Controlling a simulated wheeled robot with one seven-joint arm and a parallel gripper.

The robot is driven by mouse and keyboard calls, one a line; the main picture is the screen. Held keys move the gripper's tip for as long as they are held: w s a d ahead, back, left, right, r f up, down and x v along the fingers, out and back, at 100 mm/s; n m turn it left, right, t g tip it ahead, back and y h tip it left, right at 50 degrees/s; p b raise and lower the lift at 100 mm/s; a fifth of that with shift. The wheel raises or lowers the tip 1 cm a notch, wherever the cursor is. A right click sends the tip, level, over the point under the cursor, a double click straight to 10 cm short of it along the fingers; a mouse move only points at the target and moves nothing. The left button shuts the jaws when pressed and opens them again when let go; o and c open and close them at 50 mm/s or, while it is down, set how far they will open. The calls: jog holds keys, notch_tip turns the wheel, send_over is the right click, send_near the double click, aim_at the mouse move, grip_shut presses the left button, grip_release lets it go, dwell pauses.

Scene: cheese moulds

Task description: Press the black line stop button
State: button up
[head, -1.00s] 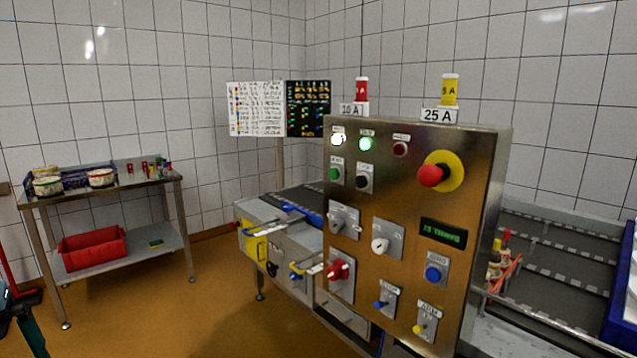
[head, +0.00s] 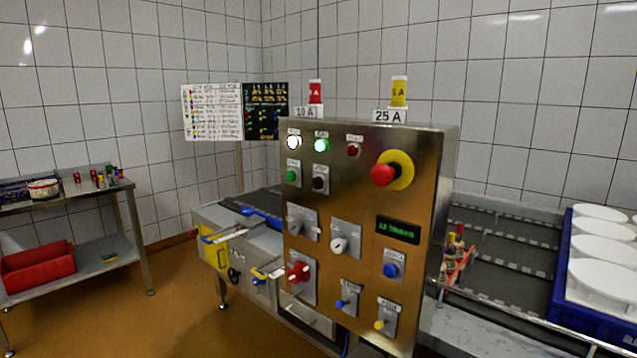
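The black button (head: 320,184) sits on a small light plate on the upper left part of the upright metal control panel (head: 362,205). It is just right of a green button (head: 292,177) and below the lit green lamp (head: 321,145). Its label is too small to read. Nothing covers the button. My gripper is not in view in the head view.
A red emergency knob on yellow (head: 390,172) is at the panel's upper right, with rotary switches (head: 340,246) and a blue button (head: 391,270) below. A conveyor with a blue crate (head: 561,272) is at right. A steel table (head: 128,187) stands left. Floor between is clear.

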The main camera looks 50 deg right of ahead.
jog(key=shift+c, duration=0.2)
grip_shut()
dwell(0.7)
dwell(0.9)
